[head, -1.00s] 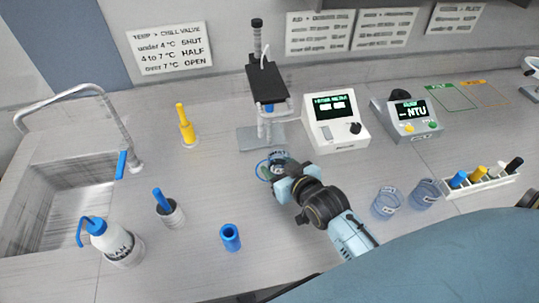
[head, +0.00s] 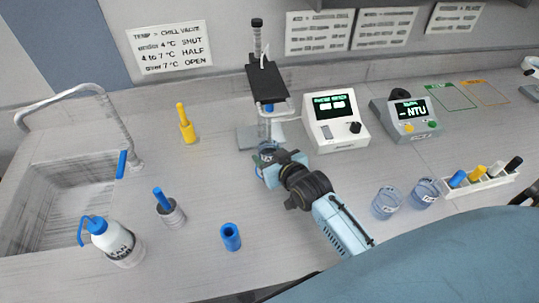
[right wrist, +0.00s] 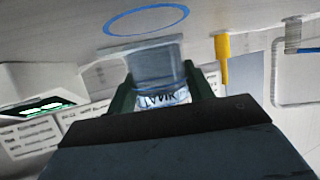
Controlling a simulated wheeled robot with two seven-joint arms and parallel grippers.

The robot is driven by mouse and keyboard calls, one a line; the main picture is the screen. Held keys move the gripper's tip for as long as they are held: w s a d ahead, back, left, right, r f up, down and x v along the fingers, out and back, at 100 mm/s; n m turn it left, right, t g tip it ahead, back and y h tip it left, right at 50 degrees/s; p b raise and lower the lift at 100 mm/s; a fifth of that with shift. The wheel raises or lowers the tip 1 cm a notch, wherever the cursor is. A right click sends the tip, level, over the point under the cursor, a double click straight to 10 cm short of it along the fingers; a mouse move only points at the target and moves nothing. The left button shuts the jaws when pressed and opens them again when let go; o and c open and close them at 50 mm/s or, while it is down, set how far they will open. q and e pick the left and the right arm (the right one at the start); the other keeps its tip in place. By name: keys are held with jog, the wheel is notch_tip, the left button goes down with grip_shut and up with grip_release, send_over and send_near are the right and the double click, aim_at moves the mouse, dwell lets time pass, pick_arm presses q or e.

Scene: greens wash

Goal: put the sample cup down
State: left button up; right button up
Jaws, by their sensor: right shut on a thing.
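My right gripper (head: 277,162) is shut on a clear bluish sample cup with a dark-lettered label, just in front of the stand on the counter. In the head view the cup (head: 262,168) is mostly hidden by the gripper. In the right wrist view the cup (right wrist: 157,72) sits between the two fingers (right wrist: 160,92), and that picture is upside down. A blue ring (right wrist: 146,34) shows on the counter beyond the cup there, apart from it in the picture. I cannot tell whether the cup touches the counter. My left gripper is not in view.
The stand with a dark head (head: 267,84) rises behind the cup. Two meters (head: 335,122) (head: 407,118) stand to its right. Two more clear cups (head: 386,203) (head: 425,193) are at the right. A blue tube (head: 231,237) stands in front.

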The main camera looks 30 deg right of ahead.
jog(key=shift+f, duration=0.5)
jog(key=o, duration=1)
jog(key=shift+r, duration=0.1)
jog(key=shift+r, duration=0.35)
jog(key=v, duration=1.2)
jog(key=shift+r+p, duration=0.15)
jog(key=shift+p, duration=0.25)
